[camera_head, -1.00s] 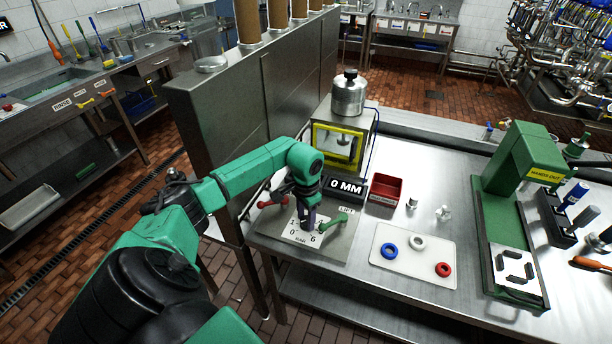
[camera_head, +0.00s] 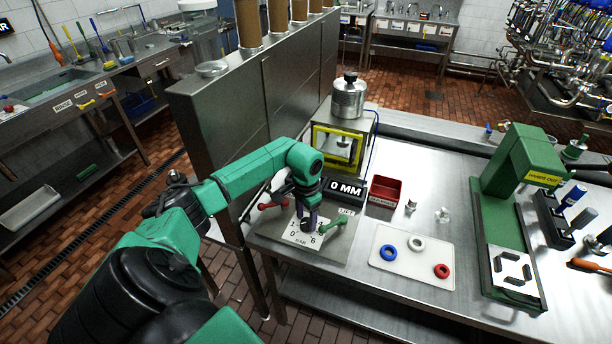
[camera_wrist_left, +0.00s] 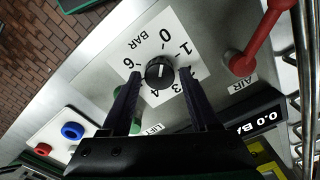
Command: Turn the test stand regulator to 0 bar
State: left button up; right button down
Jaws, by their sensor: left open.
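The regulator knob (camera_wrist_left: 159,74) is black and round. It sits on a white dial card (camera_wrist_left: 150,50) marked BAR, with figures from 0 to 6. A short pale mark on the knob lies roughly along the line toward the 0; I cannot tell its exact end. My left gripper (camera_wrist_left: 159,84) is open, with one dark finger on each side of the knob; a small gap seems to show on both sides. In the head view the left gripper (camera_head: 309,222) points down over the dial card (camera_head: 301,236) and hides the knob. My right gripper is not in view.
A red lever (camera_wrist_left: 257,45) labelled AIR and a green lever (camera_head: 333,222) labelled LIFT flank the dial. A red bin (camera_head: 385,190) and white tray (camera_head: 412,260) stand right.

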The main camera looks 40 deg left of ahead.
aim_at(306, 222)
pick_arm(q)
notch_tip(306, 222, up, 14)
jog(key=b, duration=0.1)
dwell(0.4)
